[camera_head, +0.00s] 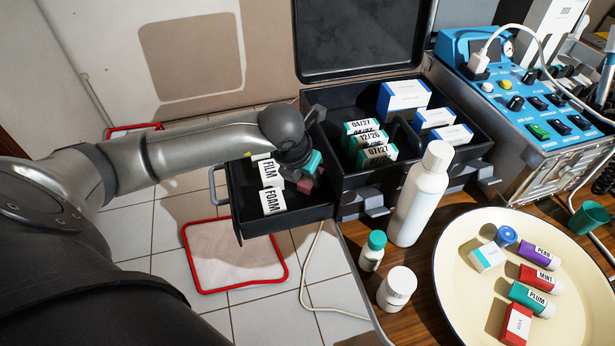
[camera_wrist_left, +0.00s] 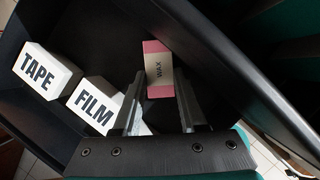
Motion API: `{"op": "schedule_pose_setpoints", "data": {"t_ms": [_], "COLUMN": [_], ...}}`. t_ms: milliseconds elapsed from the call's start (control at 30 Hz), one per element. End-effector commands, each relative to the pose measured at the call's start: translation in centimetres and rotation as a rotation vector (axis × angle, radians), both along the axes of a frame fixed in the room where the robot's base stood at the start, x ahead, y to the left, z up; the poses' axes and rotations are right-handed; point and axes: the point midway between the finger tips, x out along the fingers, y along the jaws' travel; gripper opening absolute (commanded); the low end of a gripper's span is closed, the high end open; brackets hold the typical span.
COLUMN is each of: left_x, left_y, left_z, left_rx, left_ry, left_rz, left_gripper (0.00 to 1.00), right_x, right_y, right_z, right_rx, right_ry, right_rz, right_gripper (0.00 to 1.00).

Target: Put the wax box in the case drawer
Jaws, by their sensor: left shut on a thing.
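The wax box (camera_wrist_left: 159,69), pink and tan with the word WAX on it, is between the fingers of my left gripper (camera_wrist_left: 158,105) in the left wrist view. In the head view the gripper (camera_head: 305,180) reaches down into the open case drawer (camera_head: 290,222), and the pink box (camera_head: 306,186) shows beneath it at the drawer's right part. The gripper is shut on the box. I cannot tell whether the box touches the drawer floor. My right gripper is not in view.
A white bottle (camera_head: 420,195) and a cream tray (camera_head: 462,307) occupy the table.

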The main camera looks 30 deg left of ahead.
Motion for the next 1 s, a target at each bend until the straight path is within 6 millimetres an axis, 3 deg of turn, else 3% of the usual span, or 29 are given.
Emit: {"op": "schedule_pose_setpoints", "data": {"t_ms": [267,300,533,900,1000], "left_x": [0.0,0.0,0.0,0.0,-0.3], "left_y": [0.0,0.0,0.0,0.0,0.0], "left_z": [-0.2,-0.2,-0.2,0.0,0.8], "left_rx": [0.000,0.000,0.000,0.000,0.001], "left_ry": [0.000,0.000,0.000,0.000,-0.001], "left_rz": [0.000,0.000,0.000,0.000,0.000], "left_gripper": [0.00,0.45,0.70,0.71,0.71], "right_x": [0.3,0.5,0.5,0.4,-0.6], "right_y": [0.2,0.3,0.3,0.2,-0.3], "right_z": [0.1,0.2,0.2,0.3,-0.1], "right_rx": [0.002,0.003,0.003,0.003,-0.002], "right_ry": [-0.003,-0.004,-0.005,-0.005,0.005], "right_rz": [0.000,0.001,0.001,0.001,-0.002], "right_gripper": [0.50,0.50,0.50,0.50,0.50]}}
